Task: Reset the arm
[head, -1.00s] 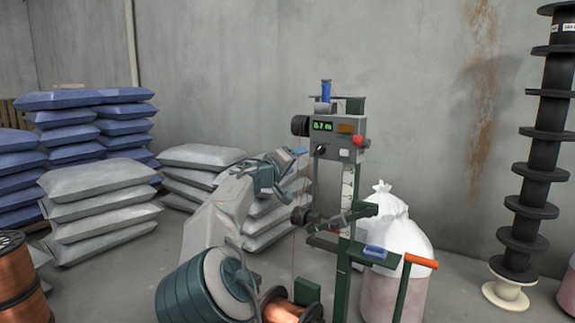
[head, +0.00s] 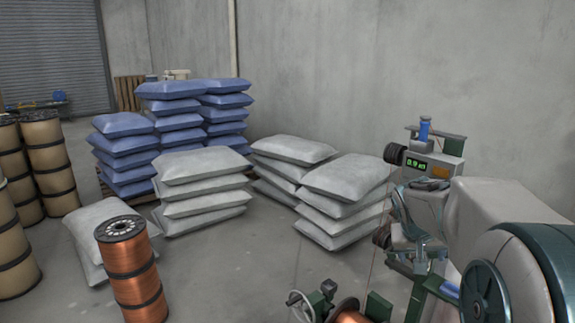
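My arm comes in from the right edge, a teal joint and pale links bent in front of the winding machine (head: 438,165). My gripper (head: 402,212) is at the far end of the arm, small and dark, overlapping the machine just below its green display. Its fingers are too small and too mixed with the machine behind to tell open from shut. I see nothing clearly held. The arm hides much of the machine's right side and lower body.
A copper spool (head: 130,262) stands on the floor at left. Another copper spool (head: 348,312) sits low at the machine. Grey sacks (head: 205,185) and blue sacks (head: 165,130) are stacked behind. Tan drums (head: 45,160) stand at far left. The central floor is clear.

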